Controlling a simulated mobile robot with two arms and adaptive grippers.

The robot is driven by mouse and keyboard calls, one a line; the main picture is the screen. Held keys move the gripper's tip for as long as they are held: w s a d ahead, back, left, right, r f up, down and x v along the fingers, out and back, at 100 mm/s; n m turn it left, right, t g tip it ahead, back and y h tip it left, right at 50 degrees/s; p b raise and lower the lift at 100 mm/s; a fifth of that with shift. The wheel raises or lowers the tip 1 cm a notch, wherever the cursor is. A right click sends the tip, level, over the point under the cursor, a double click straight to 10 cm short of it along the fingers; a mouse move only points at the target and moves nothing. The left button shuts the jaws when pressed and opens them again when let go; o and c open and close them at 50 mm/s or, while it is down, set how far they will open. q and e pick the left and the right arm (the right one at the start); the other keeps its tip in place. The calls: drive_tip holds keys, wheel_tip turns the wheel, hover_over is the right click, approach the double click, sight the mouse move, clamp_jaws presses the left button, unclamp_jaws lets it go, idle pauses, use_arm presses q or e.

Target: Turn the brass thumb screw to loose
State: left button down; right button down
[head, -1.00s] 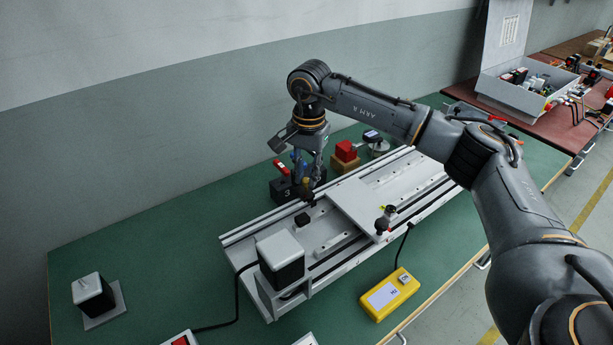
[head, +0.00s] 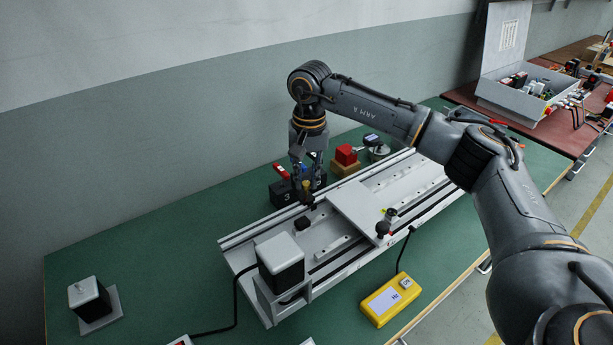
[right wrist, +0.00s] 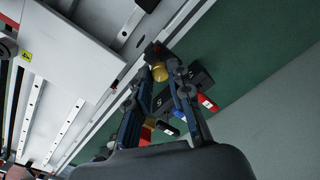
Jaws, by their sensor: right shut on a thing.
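The brass thumb screw (right wrist: 159,72) shows as a small gold knob between the two fingers in the right wrist view. In the head view its brass body (head: 306,186) shows between the fingers, above a small dark block at the back rail of the gantry (head: 357,213). My right gripper (head: 307,194) points down at that rail and is shut on the screw. It also shows in the right wrist view (right wrist: 161,68). The fingers partly hide the screw and its seat. My left gripper is not in view.
Behind the gripper stand a dark numbered block with red and blue handles (head: 279,190) and a red block on a wooden base (head: 345,159). A motor with a white cap (head: 281,258) is at the gantry's near end. A yellow pendant (head: 391,300) lies in front.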

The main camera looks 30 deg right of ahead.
sight(308, 183)
drive_tip(key=c, duration=1.2)
unclamp_jaws()
drive_tip(key=shift+r, duration=0.15)
wheel_tip(308, 183, up, 12)
drive_tip(key=shift+d, duration=0.15)
drive_tip(key=shift+s, duration=0.1)
